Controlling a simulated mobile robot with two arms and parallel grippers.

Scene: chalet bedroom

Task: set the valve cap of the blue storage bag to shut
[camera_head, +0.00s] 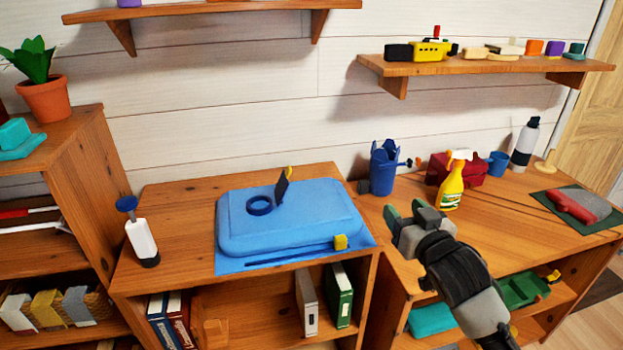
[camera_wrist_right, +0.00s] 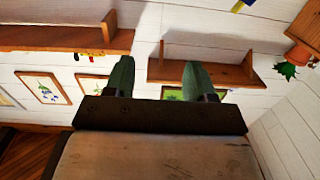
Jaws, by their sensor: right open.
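The blue storage bag (camera_head: 290,232) lies flat and puffed up on the left wooden cabinet top. On its upper face is a round dark blue valve ring (camera_head: 259,205). A dark flap, which looks like the valve cap (camera_head: 282,189), stands up beside the ring with a yellow tab (camera_head: 289,172) at its top; it is tilted up off the ring. A yellow slider (camera_head: 340,242) sits at the bag's front right edge. My right gripper (camera_head: 405,213) is open and empty, to the right of the bag and apart from it. Its green fingers also show in the right wrist view (camera_wrist_right: 158,78). My left gripper is out of view.
A white pump with a blue knob (camera_head: 142,238) stands left of the bag. A wall shelf (camera_head: 490,67) hangs above.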

